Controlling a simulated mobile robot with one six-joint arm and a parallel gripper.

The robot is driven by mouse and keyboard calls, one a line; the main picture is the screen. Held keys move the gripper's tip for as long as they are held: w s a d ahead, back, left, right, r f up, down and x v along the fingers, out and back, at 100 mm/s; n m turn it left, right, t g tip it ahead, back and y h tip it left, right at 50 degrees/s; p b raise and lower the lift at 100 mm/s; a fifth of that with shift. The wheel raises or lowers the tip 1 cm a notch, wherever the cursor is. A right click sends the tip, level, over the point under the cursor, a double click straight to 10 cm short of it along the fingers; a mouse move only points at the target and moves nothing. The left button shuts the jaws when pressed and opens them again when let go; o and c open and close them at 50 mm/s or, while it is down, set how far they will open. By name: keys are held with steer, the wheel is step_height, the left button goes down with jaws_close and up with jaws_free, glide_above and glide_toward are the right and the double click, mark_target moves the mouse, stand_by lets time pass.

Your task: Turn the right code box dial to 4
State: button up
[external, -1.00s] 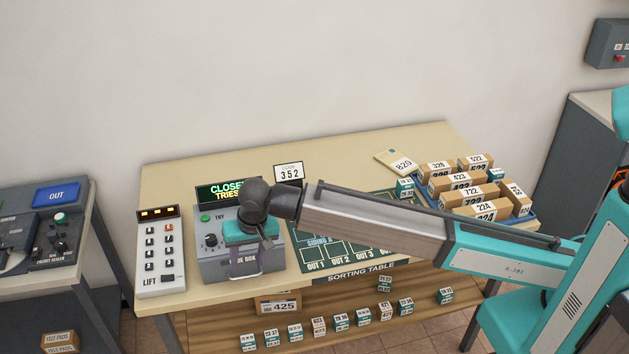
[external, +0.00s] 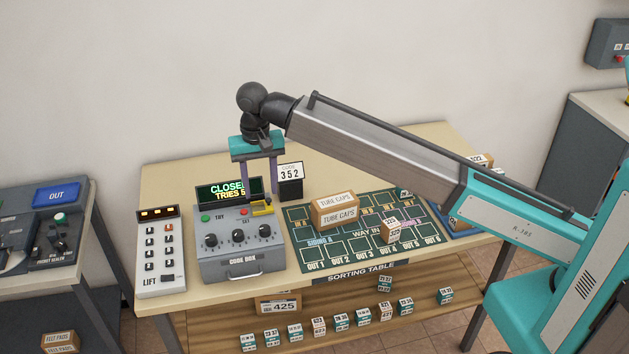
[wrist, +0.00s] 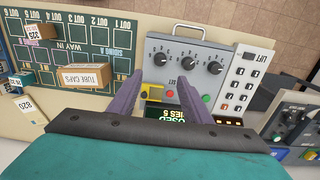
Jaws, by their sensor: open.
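The grey code box (external: 240,265) stands at the left of the sorting table with a row of three black dials. The right dial (external: 265,232) is uncovered; in the upside-down wrist view it is the leftmost dial (wrist: 160,58). Its setting is too small to read. My gripper (external: 255,190) is open and empty, raised above the back of the box, apart from the dial. In the wrist view its purple fingers (wrist: 161,80) point toward the right and middle dials. The display (external: 229,191) reads "CLOSED" and "TRIES 5", partly covered by a finger.
A yellow part (external: 262,208) sits at the box's back right. A code card (external: 290,174) reading 352 stands behind it. The lift panel (external: 161,250) is close on the left. A tube caps carton (external: 335,210) and a small box (external: 391,231) stand on the green mat.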

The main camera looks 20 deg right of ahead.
mark_target(264, 227)
steer(key=shift+f+p, duration=2.05)
steer(key=shift+f, duration=4.8)
steer(key=c, duration=1.1)
steer(key=shift+n, duration=0.4)
steer(key=n+b, duration=0.2)
steer(key=n, duration=0.3)
steer(key=n+b, duration=0.1)
steer(key=n, duration=0.4)
steer(key=shift+n, duration=2.5)
steer(key=shift+r, duration=0.1)
